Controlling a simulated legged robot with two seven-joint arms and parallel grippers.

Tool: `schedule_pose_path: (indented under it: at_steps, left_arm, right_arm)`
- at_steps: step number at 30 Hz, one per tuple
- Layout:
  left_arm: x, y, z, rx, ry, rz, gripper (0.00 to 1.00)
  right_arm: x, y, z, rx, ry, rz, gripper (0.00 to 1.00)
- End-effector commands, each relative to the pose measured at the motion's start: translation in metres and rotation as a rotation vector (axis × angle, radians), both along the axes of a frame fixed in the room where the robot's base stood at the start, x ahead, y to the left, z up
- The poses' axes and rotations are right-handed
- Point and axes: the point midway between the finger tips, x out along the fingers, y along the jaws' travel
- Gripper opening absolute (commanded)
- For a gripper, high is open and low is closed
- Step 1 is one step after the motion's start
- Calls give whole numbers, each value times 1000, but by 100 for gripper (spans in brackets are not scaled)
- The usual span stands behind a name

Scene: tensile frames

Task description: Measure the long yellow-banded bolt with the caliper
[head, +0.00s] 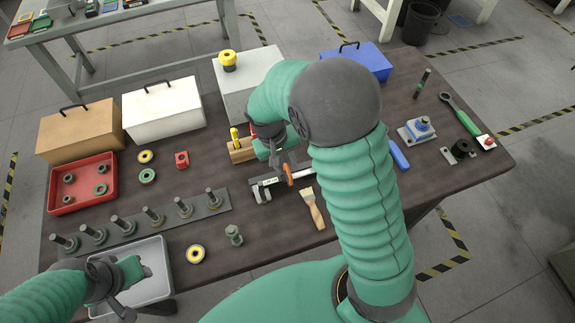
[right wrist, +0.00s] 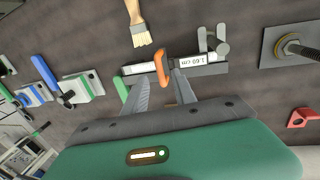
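The caliper (head: 268,182) lies on the dark table, with its display and an orange piece (head: 289,175) showing. In the right wrist view the caliper's display (right wrist: 190,62) seems to read 1.60 cm. My right gripper (right wrist: 161,75) is open, its fingertips either side of the orange piece (right wrist: 162,66); contact is unclear. A wooden block (head: 243,155) holds upright yellow and red items, partly behind my right arm. Bolts stand in a dark strip (head: 150,226); one bolt (head: 233,236) stands apart. My left gripper (head: 122,292) is over a grey tray, fingers unclear.
A paintbrush (head: 313,208) lies beside the caliper. A red tray (head: 82,183), tan box (head: 80,135) and white box (head: 163,110) stand left. The grey tray (head: 153,262) is at front left.

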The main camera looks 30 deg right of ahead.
Motion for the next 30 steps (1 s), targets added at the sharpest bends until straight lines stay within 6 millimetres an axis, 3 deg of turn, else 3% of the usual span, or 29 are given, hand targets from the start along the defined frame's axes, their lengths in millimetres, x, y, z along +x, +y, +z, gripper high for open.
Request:
schedule_pose_path:
  at_steps: [6, 13, 21, 30]
  left_arm:
    - [0, 0, -1, 0, 0, 1, 40]
    - [0, 0, -1, 0, 0, 1, 40]
    - [0, 0, -1, 0, 0, 1, 40]
    - [0, 0, -1, 0, 0, 1, 40]
  right_arm:
    - [-1, -9, -24, 4, -1, 0, 33]
    - [-1, -11, -27, 7, -1, 0, 33]
    - [-1, -8, -25, 3, -2, 0, 0]
    - [-1, -8, -24, 6, -2, 1, 0]
